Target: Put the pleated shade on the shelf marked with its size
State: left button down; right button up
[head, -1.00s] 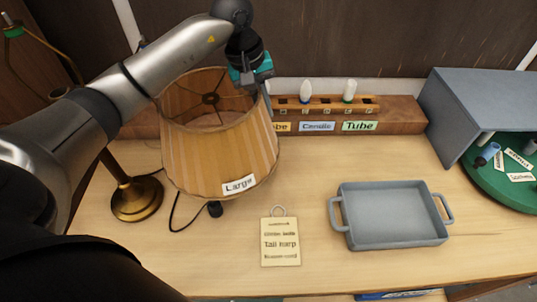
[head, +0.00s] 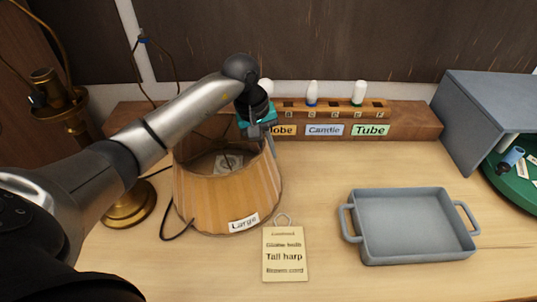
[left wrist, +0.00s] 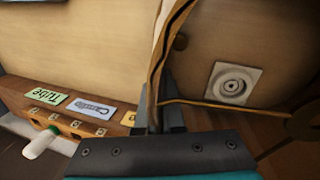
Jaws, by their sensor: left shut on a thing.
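The pleated shade (head: 222,203) is tan, with a label (head: 244,222) reading "Large" on its front. It is at the left of the bench, close to or on the bench top; I cannot tell if its lower rim touches. My left gripper (head: 268,140) is shut on the shade's upper rim at its right back side. In the left wrist view the shade wall (left wrist: 158,45) runs between the fingers (left wrist: 158,110). A white square with a round grey mark (left wrist: 232,84) shows through the shade's opening. No size-marked shelf can be made out. My right gripper is not in view.
A brass lamp base (head: 128,205) stands behind the shade's left side, with a dark cord. A tag (head: 285,253) reading "Tall harp" lies in front. A grey tray (head: 412,225) is at right. The wooden bulb rack (head: 415,120) is at the back, a green turntable (head: 520,178) far right.

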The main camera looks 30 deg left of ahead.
pick_arm(q)
jog(key=c, duration=1.5)
grip_release()
jog(key=shift+f, duration=0.25)
jog(key=o, duration=0.5)
